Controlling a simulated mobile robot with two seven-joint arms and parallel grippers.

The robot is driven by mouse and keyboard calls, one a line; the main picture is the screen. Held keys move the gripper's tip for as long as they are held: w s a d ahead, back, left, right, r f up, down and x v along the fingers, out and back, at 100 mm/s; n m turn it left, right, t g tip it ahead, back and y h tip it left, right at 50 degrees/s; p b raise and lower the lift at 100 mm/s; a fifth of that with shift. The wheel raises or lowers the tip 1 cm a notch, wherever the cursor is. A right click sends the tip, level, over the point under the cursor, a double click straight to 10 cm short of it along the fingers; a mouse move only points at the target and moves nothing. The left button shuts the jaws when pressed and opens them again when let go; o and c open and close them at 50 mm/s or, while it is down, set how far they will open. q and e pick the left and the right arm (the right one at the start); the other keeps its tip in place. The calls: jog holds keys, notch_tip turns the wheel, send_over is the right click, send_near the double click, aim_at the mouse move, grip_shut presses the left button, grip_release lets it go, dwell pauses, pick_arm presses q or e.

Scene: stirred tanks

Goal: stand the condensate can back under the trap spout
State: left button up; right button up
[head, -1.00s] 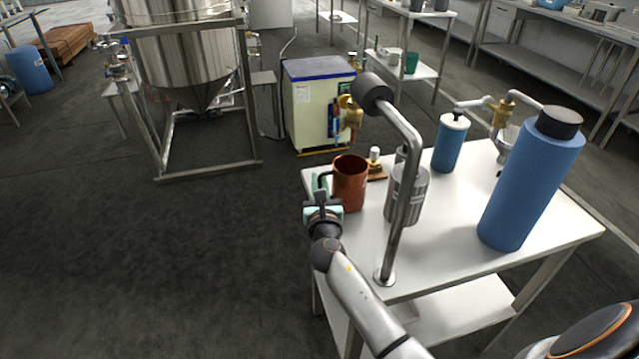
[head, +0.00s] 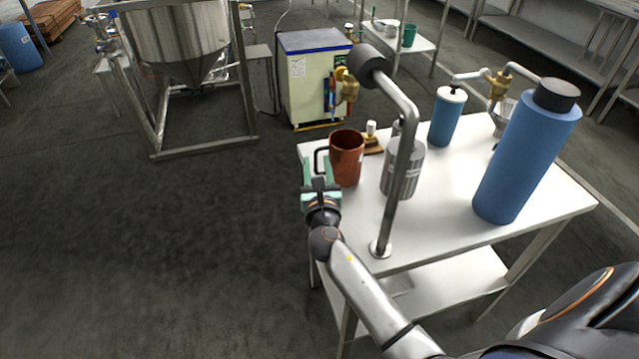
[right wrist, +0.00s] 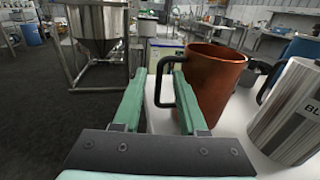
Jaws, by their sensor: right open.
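The copper-coloured can (head: 347,160) with a black handle stands upright near the table's left back edge. It also shows in the right wrist view (right wrist: 213,85). My right gripper (head: 319,172) is open at the can's handle side. In the right wrist view the black handle (right wrist: 160,88) shows between the open fingertips (right wrist: 160,75), nearer the right finger; I cannot tell whether they touch. A brass fitting (head: 347,88), which may be the trap spout, hangs from the bent grey pipe (head: 408,130), beyond the can in the picture. My left gripper is out of view.
The white table (head: 450,225) also holds a grey metal canister (head: 406,175), a small white-topped piece on a wooden base (head: 371,143), a blue bottle (head: 447,118) and a tall blue cylinder (head: 520,160). The upright pipe stands right of my right gripper. Open floor lies left.

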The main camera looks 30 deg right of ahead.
jog(key=v, duration=0.8)
jog(key=shift+s, duration=0.2)
jog(key=shift+a, duration=0.1)
